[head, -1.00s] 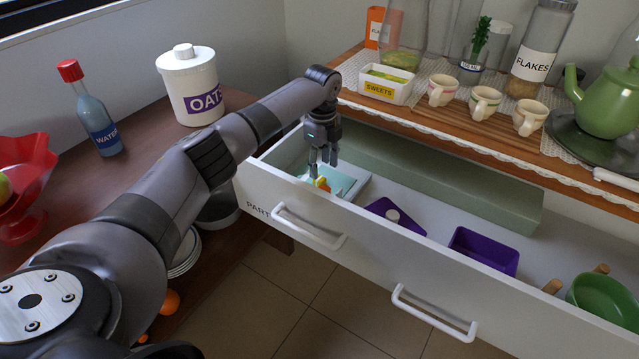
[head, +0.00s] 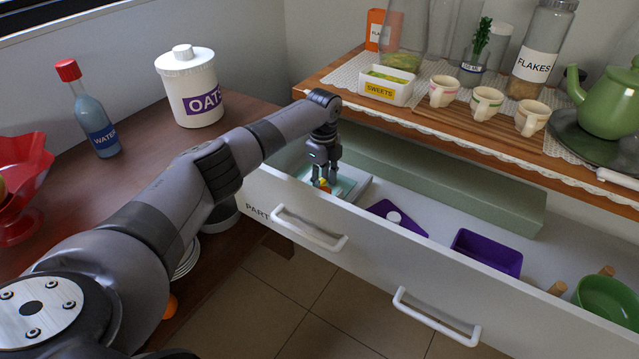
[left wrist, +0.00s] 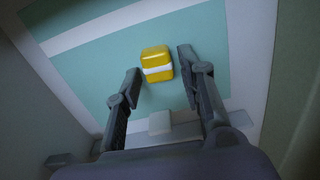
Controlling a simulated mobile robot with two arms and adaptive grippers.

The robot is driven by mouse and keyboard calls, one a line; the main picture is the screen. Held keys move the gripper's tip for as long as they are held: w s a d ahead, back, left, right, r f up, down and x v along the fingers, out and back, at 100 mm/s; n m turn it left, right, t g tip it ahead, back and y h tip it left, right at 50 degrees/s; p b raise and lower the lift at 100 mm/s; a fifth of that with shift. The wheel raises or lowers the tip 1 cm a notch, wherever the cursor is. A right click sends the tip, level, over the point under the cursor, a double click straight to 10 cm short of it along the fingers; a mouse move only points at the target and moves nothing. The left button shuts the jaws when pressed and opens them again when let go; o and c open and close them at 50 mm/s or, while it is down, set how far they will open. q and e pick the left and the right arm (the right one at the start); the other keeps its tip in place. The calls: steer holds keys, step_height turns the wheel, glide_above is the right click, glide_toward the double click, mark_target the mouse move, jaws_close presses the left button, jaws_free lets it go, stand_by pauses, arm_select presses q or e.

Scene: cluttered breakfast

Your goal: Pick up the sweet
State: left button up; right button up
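The sweet is a small yellow block with a white band (left wrist: 156,62). It lies on a teal and white surface inside the open drawer, and in the head view its orange-yellow top (head: 323,186) shows partly behind the fingers. My left gripper (head: 324,178) points down into the drawer right over the sweet. In the left wrist view the two fingers of this gripper (left wrist: 160,66) are apart, one on each side of the sweet, with visible gaps. The sweet's lower part is hidden in the head view. My right gripper is not in view.
The drawer front (head: 370,262) stands close in front of the gripper. A purple triangular tray (head: 380,208), a purple box (head: 486,252) and a green bowl (head: 608,300) are further right in the drawer. A box labelled SWEETS (head: 387,86) and several cups stand on the counter above.

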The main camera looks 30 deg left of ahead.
mark_target(323, 182)
arm_select(q)
steer(key=c, duration=0.5)
steer(key=shift+r, duration=0.1)
steer(key=shift+r, duration=0.55)
steer(key=shift+r+p, duration=1.9)
steer(key=shift+r, duration=7.5)
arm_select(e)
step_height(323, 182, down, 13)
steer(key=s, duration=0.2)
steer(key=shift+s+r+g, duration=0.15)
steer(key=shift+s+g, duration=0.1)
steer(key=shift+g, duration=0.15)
